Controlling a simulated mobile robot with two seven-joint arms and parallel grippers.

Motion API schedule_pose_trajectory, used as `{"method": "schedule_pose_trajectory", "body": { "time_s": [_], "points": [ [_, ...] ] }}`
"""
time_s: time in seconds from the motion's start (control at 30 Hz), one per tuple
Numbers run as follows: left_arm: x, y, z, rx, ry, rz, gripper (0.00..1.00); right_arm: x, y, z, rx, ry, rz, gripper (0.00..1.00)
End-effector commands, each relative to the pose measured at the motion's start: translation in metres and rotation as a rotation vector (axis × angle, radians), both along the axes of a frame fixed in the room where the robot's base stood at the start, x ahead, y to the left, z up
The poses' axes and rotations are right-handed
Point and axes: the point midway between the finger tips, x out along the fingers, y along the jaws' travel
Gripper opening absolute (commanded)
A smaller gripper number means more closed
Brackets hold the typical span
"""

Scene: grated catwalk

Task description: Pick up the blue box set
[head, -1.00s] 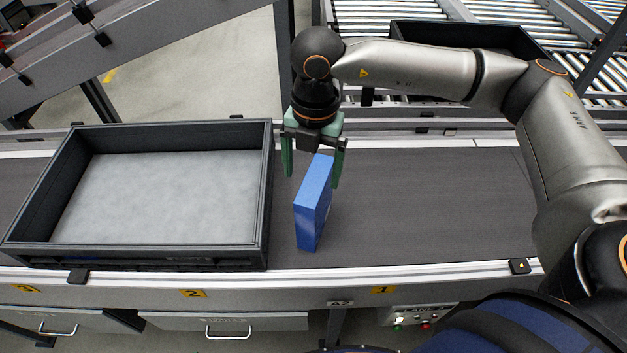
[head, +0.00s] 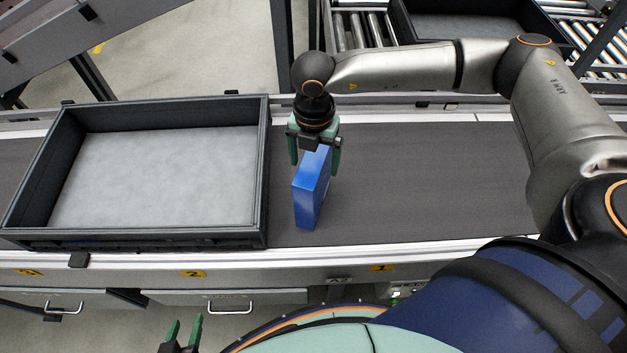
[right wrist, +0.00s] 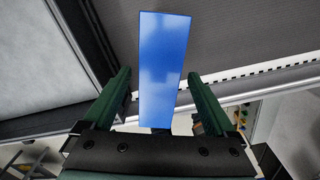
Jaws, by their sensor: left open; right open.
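The blue box set (head: 310,190) stands upright on the dark conveyor belt, just right of the tray. My right gripper (head: 316,160) is above it, pointing down, with its green fingers open on either side of the box's upper end. In the right wrist view the blue box set (right wrist: 163,65) lies between the two open fingers (right wrist: 160,92), with a gap on each side. My left gripper (head: 184,328) shows at the bottom edge of the head view, open and empty, away from the belt.
A black-rimmed tray (head: 266,190) with a pale floor sits on the belt (head: 430,175) close to the left of the box. The belt to the right is clear. A metal rail (head: 420,245) runs along the belt's front. Another dark tray (head: 402,22) stands on rollers behind.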

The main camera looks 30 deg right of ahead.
Motion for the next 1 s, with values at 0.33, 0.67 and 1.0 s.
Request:
{"method": "schedule_pose_trajectory", "body": {
  "time_s": [0.33,0.67,1.0],
  "points": [
    [0.001,0.000,0.007,0.001,-0.002,-0.001,0.50,0.001,0.000,-0.033,0.001,0.001,0.000,0.91],
    [0.002,0.000,0.007,0.001,-0.003,0.000,0.50,0.001,0.000,-0.033,0.000,0.000,0.000,0.72],
    [0.002,0.000,0.008,0.001,-0.004,0.000,0.50,0.001,0.000,-0.033,0.000,0.000,0.000,0.34]
  ]
}}
